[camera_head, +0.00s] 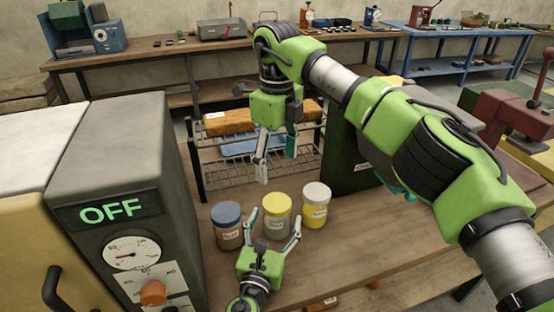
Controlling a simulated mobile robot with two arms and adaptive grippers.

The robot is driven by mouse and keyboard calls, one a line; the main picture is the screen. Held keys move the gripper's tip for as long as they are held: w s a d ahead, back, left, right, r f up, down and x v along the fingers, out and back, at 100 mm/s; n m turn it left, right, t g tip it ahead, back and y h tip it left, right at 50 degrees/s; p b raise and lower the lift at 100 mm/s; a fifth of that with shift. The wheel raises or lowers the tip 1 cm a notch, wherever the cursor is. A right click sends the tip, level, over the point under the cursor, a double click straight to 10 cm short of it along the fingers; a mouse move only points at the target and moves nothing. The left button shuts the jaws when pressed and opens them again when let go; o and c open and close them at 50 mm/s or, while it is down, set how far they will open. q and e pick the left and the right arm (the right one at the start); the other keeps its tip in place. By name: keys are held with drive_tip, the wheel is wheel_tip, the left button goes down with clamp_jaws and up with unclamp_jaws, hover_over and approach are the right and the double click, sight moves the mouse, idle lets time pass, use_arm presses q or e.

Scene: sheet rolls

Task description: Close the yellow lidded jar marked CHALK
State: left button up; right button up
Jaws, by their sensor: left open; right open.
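Three jars stand in a row on the wooden table. The middle jar has a yellow lid (277,202) on a pale body (277,229). The right jar (316,206) has a yellow body and a whitish lid (317,191). The left jar (228,225) is brown with a blue lid. Their labels are too small to read for sure, and I cannot tell how tightly the lids sit. My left gripper (274,222) is open, with its fingers at either side of the middle jar's front. My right gripper (276,166) is open and empty above and behind the jars.
A grey machine (130,190) reading OFF stands close on the left. A wire rack (255,165) with an orange-brown roll (228,122) is behind the jars. A dark green box (350,160) stands behind the right jar. The table front right of the jars is mostly clear.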

use_arm(q)
drive_tip(key=v, duration=1.2)
drive_tip(key=shift+w, duration=0.1)
